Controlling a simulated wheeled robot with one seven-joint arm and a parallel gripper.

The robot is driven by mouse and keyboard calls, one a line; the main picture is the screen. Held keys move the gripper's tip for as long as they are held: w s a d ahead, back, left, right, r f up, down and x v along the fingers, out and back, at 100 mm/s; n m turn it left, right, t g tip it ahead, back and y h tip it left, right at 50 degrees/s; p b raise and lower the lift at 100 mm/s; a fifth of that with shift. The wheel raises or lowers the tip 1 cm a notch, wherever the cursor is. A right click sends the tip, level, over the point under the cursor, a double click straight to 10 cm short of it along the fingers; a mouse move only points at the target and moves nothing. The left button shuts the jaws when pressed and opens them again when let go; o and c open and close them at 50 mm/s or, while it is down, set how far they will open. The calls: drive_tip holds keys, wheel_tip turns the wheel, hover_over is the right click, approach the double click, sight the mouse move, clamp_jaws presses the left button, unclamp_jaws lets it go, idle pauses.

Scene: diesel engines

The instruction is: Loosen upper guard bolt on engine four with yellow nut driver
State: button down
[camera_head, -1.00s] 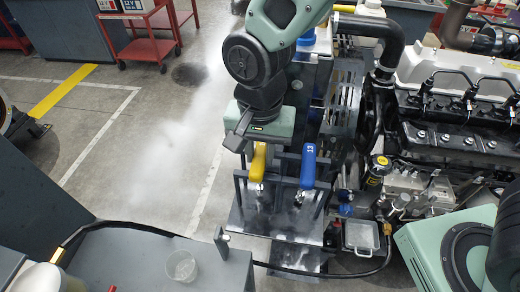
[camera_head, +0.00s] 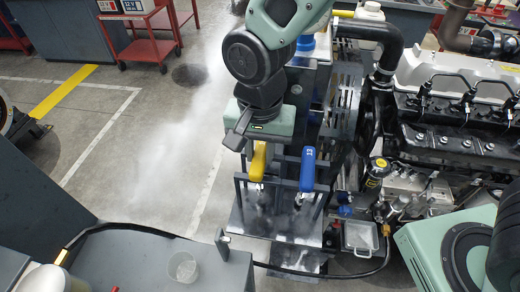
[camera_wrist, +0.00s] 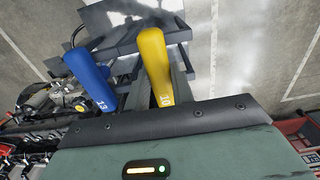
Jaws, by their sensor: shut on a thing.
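The yellow nut driver (camera_head: 258,162) stands upright in a dark metal rack (camera_head: 240,192), its handle up. It also shows in the wrist view (camera_wrist: 154,65), marked with a number 10. My gripper (camera_head: 260,145) is directly above it and shut on the top of its handle; the fingertips are largely hidden by the gripper body. The engine (camera_head: 455,125) stands to the right of the rack, with a light cover and dark parts. I cannot make out the upper guard bolt or an engine number.
A blue-handled driver (camera_head: 307,168) stands close to the right of the yellow one; it is left of it in the wrist view (camera_wrist: 90,78). A cup (camera_head: 183,267) sits on the grey surface (camera_head: 130,255) in front. A small tray (camera_head: 360,238) is below the engine. Floor at left is open.

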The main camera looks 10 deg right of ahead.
sight(260, 154)
wheel_tip(260, 154, up, 15)
drive_tip(key=p, duration=1.1)
drive_tip(key=shift+f, duration=0.15)
idle(0.8)
